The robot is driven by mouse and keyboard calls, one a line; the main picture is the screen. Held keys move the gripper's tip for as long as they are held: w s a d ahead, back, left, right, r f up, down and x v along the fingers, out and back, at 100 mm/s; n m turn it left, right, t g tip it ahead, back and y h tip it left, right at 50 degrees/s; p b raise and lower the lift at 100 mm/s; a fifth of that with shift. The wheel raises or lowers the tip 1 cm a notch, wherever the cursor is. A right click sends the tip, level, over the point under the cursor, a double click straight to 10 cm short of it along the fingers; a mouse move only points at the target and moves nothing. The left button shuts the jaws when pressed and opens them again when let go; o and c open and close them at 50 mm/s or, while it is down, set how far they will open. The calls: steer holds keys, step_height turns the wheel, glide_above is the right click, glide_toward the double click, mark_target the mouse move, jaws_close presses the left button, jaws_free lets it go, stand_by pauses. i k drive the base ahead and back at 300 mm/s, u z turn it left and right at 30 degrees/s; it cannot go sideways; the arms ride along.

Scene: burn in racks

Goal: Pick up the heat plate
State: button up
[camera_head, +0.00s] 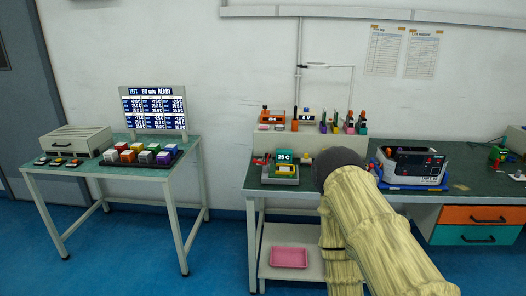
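The likely heat plate (283,172) is a small green and yellow unit with a lit "25 C" display. It sits on the green top of the right bench, left of my arm's dark round joint. My arm, in a pale yellow cover, reaches up from the lower right. My gripper does not show; whether it is behind the arm or out of frame I cannot tell. The bench area behind my arm is hidden.
A boxed instrument (411,166) stands right of my arm. A shelf (280,144) with small tools is behind the unit. A pink tray (289,257) lies on the lower shelf. The left table (125,175) holds coloured blocks (141,156), a grey case and a status screen (155,108).

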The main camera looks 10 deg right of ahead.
mark_target(271, 161)
steer(key=i, duration=1.55)
steer(key=u, duration=2.5)
steer(key=i, duration=0.75)
steer(key=z, duration=3)
